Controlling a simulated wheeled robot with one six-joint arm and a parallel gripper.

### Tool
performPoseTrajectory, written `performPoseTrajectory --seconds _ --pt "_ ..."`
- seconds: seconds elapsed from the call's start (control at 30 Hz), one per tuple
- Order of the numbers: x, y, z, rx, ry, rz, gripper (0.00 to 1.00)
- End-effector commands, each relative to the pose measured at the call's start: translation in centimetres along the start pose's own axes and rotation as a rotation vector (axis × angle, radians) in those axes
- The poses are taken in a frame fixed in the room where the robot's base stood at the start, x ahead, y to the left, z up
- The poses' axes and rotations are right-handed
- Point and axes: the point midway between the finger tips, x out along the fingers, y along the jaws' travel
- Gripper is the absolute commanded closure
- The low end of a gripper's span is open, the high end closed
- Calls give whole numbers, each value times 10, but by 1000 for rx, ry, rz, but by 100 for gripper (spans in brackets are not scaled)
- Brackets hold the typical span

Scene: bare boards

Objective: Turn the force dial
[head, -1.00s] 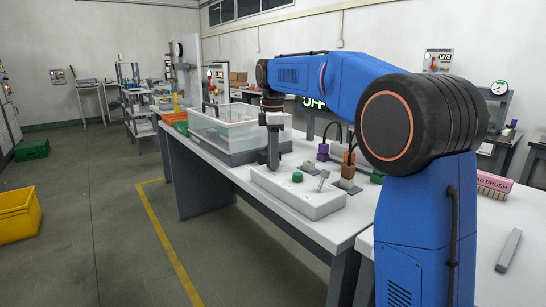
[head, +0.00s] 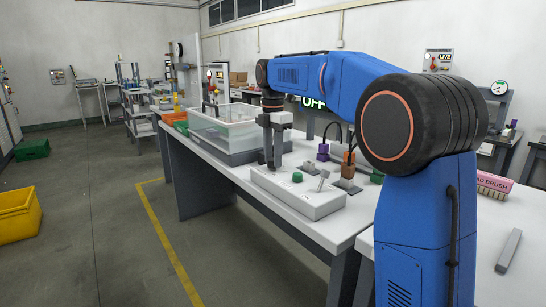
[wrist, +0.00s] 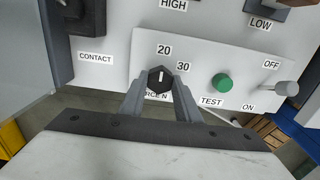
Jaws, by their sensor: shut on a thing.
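The force dial is a small black knob (wrist: 160,77) with a white pointer line. It sits on a white panel marked 20 and 30 in the wrist view, and its pointer points up the picture, between the two numbers. The label under it is partly hidden and reads "RCE N". My gripper (wrist: 160,88) has its two grey fingers closed on the sides of the dial. In the head view my gripper (head: 273,165) points straight down onto the white control box (head: 313,203); the dial itself is hidden there.
A green TEST button (wrist: 222,83) and an ON/OFF lever (wrist: 285,89) are right of the dial. A dark block by the CONTACT label (wrist: 95,58) is at upper left. A clear tank (head: 225,130) stands behind the box. Bench edge is in front.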

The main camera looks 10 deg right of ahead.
Motion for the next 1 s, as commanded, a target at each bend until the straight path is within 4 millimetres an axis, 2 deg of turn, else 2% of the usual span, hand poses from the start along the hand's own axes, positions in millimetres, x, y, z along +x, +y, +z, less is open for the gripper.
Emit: performPoseTrajectory --seconds 0.33,0.37,0.4,0.43,0.77,0.87,1.0 --pt "-1 0 0 -2 -1 2 93" --pt "-1 0 0 -2 -1 2 63" --pt "-1 0 0 -2 -1 2 54" --pt "-1 0 0 -2 -1 2 52" --pt "-2 0 0 -2 -1 1 52" --pt "-10 1 0 -1 -1 2 52" --pt "-31 1 0 -1 -1 3 52"
